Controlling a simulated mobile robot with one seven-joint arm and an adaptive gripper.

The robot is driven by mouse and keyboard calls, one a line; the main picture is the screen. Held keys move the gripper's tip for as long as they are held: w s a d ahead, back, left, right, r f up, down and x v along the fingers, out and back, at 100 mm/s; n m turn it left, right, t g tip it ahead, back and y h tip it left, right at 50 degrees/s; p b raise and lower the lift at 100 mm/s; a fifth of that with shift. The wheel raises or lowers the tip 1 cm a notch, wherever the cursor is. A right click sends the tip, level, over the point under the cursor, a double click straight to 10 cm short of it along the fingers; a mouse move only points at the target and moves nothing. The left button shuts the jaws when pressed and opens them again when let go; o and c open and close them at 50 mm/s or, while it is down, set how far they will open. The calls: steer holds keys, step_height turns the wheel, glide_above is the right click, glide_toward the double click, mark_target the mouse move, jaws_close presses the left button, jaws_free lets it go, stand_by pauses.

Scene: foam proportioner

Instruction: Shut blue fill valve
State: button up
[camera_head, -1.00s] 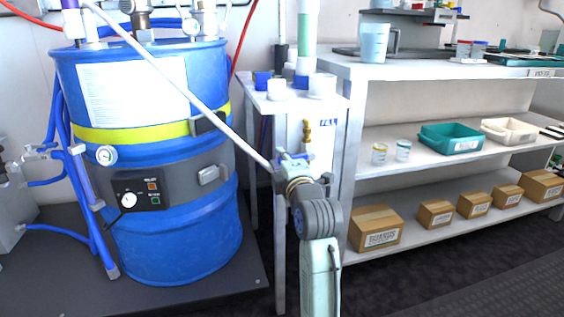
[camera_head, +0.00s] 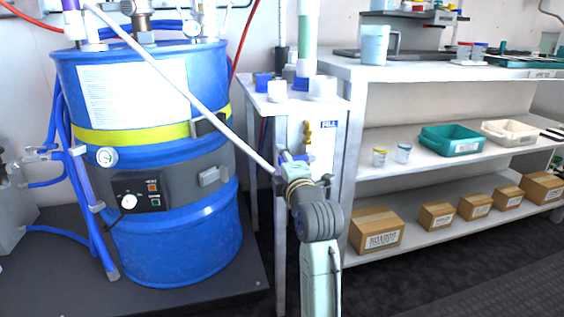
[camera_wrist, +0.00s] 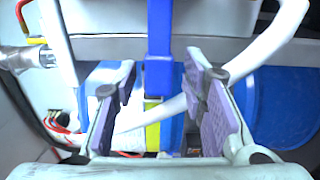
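The fill fitting is a brass valve body (camera_head: 308,132) beside a blue FILL label (camera_head: 329,124) on the small stand's front panel. My gripper (camera_head: 289,160) is just below and left of the brass body in the head view and hides what is under it. In the wrist view my gripper (camera_wrist: 160,90) is open, with its two purple-padded fingers apart. A blue upright strip (camera_wrist: 160,45) shows between the fingers, with room on both sides. It may be the blue valve handle, but I cannot tell for sure, nor how deep it lies.
A blue drum (camera_head: 165,240) with hoses stands left. A long white tube (camera_head: 185,95) slants down towards my gripper, and a white tube (camera_wrist: 155,118) crosses the wrist view. The white stand (camera_head: 280,104) holds small cups. A shelf unit (camera_head: 430,73) with trays and boxes stands right.

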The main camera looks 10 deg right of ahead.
step_height(320, 180, up, 10)
stand_by(0.6)
